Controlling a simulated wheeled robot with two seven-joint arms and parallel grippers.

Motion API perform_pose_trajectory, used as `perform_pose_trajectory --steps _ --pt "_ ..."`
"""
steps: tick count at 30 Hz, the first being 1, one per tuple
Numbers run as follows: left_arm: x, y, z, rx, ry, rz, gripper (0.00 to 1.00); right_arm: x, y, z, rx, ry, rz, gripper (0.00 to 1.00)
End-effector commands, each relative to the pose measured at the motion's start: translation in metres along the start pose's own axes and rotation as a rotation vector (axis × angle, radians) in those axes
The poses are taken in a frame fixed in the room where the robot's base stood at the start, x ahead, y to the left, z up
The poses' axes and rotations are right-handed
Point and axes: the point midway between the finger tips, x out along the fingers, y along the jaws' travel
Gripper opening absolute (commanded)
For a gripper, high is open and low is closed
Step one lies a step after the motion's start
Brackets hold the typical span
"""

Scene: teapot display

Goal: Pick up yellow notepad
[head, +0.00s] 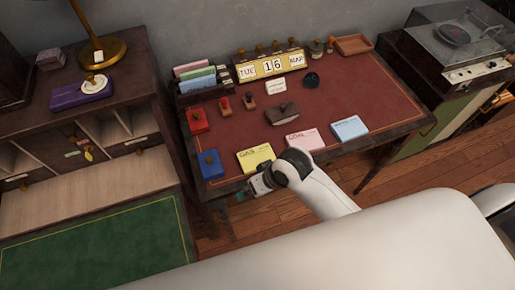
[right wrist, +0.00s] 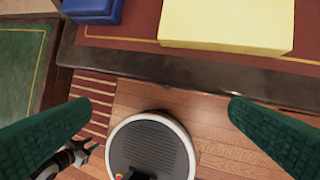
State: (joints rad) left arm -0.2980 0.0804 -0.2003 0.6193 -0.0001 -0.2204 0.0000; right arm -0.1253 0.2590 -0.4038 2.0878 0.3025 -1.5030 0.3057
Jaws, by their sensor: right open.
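The yellow notepad (head: 256,158) lies on the red desk top near its front edge, between a blue box and a pink notepad. In the right wrist view the yellow notepad (right wrist: 226,25) is at the top, beyond the desk's dark front edge. My right gripper (head: 242,196) is just in front of the desk's front edge, apart from the notepad. Its green fingers (right wrist: 160,105) are wide apart with nothing between them. What looks like my left gripper (right wrist: 72,154) shows small at the lower left of the right wrist view; its jaws are unclear.
The blue box (head: 210,164) is left of the yellow notepad; pink (head: 305,138) and light blue (head: 349,128) notepads lie to its right. A brown blotter (head: 281,115) is behind. A wooden cabinet with a green mat (head: 100,240) stands left. Open floor lies before the desk.

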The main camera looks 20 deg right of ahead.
Motion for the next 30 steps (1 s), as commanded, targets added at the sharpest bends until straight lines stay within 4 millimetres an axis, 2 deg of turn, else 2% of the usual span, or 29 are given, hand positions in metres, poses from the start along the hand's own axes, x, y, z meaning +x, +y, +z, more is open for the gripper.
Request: perform_pose_trajectory --steps 5,11,18,24,30 --pt "0.000 0.001 0.004 0.000 -0.006 0.001 0.36 -0.003 0.007 0.014 -0.005 0.011 0.015 1.00" --pt "-0.001 -0.001 -0.003 0.000 0.002 -0.001 0.36 -0.009 0.016 0.032 -0.011 0.037 0.032 1.00" --pt "-0.002 -0.001 -0.003 0.000 0.004 -0.001 0.36 -0.025 0.023 0.059 -0.012 0.105 0.016 1.00" --pt "-0.004 0.000 -0.003 0.000 0.003 -0.001 0.36 -0.053 0.006 0.086 0.035 0.212 -0.092 1.00" --pt "-0.004 0.000 -0.001 0.000 0.001 0.000 0.36 -0.077 -0.016 0.100 0.109 0.280 -0.203 1.00"
